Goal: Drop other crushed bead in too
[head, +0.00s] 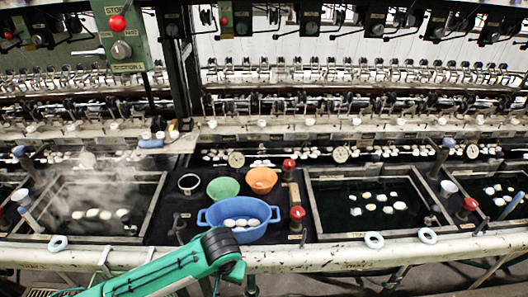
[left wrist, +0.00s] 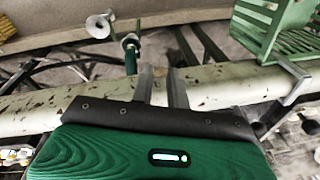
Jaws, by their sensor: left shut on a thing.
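My left gripper (head: 251,287) hangs at the bottom of the head view, in front of the pale front rail and below the blue tub. In the left wrist view its two grey fingers (left wrist: 162,88) stand close together. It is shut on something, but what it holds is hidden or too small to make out. The blue tub (head: 205,229) holds several white oval pieces. A green bowl (head: 222,189) and an orange bowl (head: 262,180) stand behind it. I cannot pick out a crushed bead in either view. My right gripper is not in view.
Framed water basins with white pieces lie left (head: 157,203) and right (head: 312,222) of the tub. Red knobs (head: 297,212) stand at its right. A green slatted basket (left wrist: 262,28) shows in the wrist view.

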